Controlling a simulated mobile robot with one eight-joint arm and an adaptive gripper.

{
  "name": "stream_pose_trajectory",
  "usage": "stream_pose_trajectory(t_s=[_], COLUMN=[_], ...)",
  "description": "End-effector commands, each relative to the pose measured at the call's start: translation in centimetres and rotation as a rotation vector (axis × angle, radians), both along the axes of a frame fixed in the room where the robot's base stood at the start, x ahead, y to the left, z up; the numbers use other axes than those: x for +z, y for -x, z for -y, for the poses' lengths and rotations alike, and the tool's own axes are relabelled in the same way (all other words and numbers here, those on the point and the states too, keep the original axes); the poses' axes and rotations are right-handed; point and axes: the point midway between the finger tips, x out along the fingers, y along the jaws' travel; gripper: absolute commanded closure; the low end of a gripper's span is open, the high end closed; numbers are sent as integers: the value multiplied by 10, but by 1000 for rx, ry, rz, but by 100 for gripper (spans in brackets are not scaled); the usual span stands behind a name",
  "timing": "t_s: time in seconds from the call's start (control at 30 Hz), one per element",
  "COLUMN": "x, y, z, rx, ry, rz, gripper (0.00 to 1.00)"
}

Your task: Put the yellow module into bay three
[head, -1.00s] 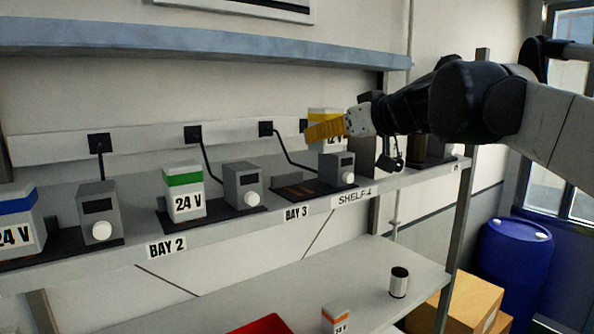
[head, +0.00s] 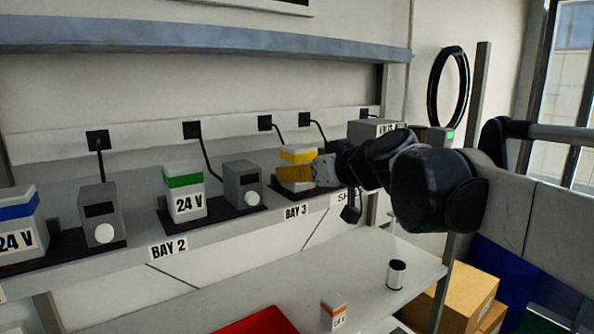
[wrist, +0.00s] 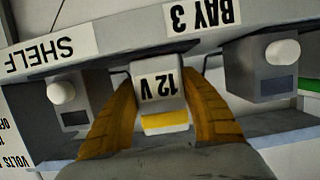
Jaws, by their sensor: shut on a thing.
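The yellow module (head: 300,155) is a white block with a yellow band, above the BAY 3 label (head: 296,211) on the shelf. My gripper (head: 284,173), with yellow-orange fingers, is shut on it. In the wrist view, which is upside down, the module (wrist: 163,88) reads 12 V and sits between both fingers (wrist: 160,76). It looks roughly upright at bay three. I cannot tell whether its base touches the bay's dark plate. My gripper and wrist hide bay three's grey box in the head view; a grey box (wrist: 75,112) shows beside the fingers in the wrist view.
Bay two, left of bay three, holds a green-banded 24 V module (head: 185,195) and a grey box with a knob (head: 243,184). A blue-banded module (head: 18,225) stands farther left. A lower shelf (head: 370,262) carries an orange-marked module (head: 334,314) and a small can (head: 396,275).

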Motion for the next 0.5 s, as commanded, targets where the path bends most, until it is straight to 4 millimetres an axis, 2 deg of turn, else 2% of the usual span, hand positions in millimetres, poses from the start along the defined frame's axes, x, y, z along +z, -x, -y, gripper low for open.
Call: stream_pose_trajectory(t_s=[0.03, 0.07, 0.1, 0.13, 0.5], x=[-2, -3, -2, -2, 2], y=[0, 0, 0, 0, 1], z=[0, 0, 0, 0, 1], rx=[0, 0, 0, 0, 0], ry=[0, 0, 0, 0, 0], rz=[0, 0, 0, 0, 0], gripper=[91, 49, 37, 32, 32])
